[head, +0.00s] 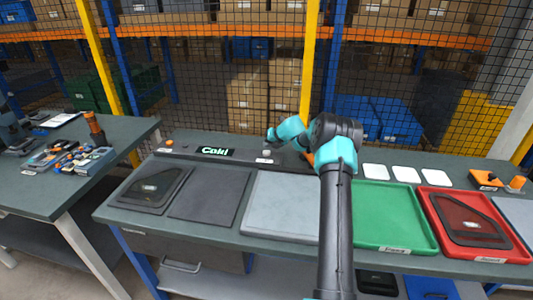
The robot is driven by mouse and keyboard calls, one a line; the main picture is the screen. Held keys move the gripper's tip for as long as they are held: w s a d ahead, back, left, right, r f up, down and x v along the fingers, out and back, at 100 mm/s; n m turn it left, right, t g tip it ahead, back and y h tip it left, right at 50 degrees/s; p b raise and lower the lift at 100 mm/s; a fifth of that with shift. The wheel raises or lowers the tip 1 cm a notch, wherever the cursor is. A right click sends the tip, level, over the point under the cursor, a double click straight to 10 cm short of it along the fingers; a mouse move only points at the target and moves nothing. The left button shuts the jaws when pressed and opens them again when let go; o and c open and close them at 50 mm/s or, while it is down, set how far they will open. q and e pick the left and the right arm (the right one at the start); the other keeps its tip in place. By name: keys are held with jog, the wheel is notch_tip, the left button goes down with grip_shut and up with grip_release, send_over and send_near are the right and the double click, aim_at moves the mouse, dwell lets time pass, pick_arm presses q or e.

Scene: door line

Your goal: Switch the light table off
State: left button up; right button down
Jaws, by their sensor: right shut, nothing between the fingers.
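The light table appears to be the pale grey flat panel (270,205) set in the middle of the workbench; it looks plain grey, without a clear glow. Behind it, on a dark strip along the bench's back, is a small round light-grey knob or button (266,152) with a white label below it. My right gripper (269,138) is shut and empty, just above and behind this button in the picture; I cannot tell whether it touches it. My right arm covers part of the strip and the panel's right edge. My left gripper is out of view.
A green tray (397,228) and a red tray (430,200) holding a dark door panel (467,222) lie at right. A dark mat (208,193) and another door panel (150,188) lie at left. A lettered display (215,151) stands on the strip. Mesh fence (200,90) rises behind.

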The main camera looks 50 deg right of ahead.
aim_at(267, 151)
jog(key=shift+r, duration=2.25)
jog(key=shift+a, duration=0.1)
